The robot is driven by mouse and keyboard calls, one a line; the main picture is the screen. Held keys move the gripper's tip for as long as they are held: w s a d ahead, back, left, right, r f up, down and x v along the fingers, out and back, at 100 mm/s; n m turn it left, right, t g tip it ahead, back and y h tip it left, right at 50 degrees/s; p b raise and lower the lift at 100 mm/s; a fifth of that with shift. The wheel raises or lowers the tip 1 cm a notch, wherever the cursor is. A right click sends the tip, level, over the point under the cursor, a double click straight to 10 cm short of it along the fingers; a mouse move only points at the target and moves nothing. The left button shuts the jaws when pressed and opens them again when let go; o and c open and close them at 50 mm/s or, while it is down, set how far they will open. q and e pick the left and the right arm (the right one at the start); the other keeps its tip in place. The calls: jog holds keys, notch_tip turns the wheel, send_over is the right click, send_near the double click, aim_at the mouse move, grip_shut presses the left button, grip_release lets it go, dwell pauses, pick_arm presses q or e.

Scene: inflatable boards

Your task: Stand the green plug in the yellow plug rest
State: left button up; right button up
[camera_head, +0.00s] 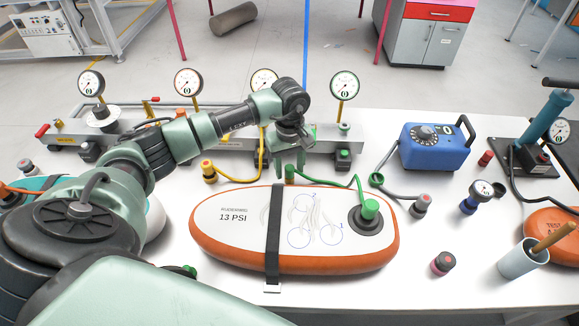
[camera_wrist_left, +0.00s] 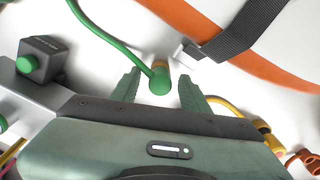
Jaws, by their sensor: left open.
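My left gripper (camera_head: 290,167) is open above the table, behind the board. In the left wrist view its fingertips (camera_wrist_left: 159,82) are spread apart. The green plug (camera_wrist_left: 160,83) shows between them, with a gap on each side and a green hose running from it. A yellow-brown part (camera_wrist_left: 160,65) shows just beyond the plug; I cannot tell whether it is the plug's tip or a rest. In the head view the green plug (camera_head: 290,174) is upright behind the board's back edge. A yellow fitting (camera_head: 207,168) with a yellow hose stands left of it. My right gripper is not in view.
The orange-rimmed white board (camera_head: 235,220), crossed by a black strap (camera_head: 273,235), lies in front. A gauge manifold (camera_head: 215,148) stands behind. A blue pump box (camera_head: 435,146), a grey hose fitting (camera_head: 420,206) and a cup (camera_head: 518,261) are to the right.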

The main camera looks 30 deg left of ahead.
aim_at(290, 166)
pick_arm(q)
jog(key=shift+r+b, duration=0.35)
jog(key=shift+r, duration=0.2)
notch_tip(290, 166, up, 11)
jog(key=b, duration=0.2)
jog(key=shift+b, duration=0.3)
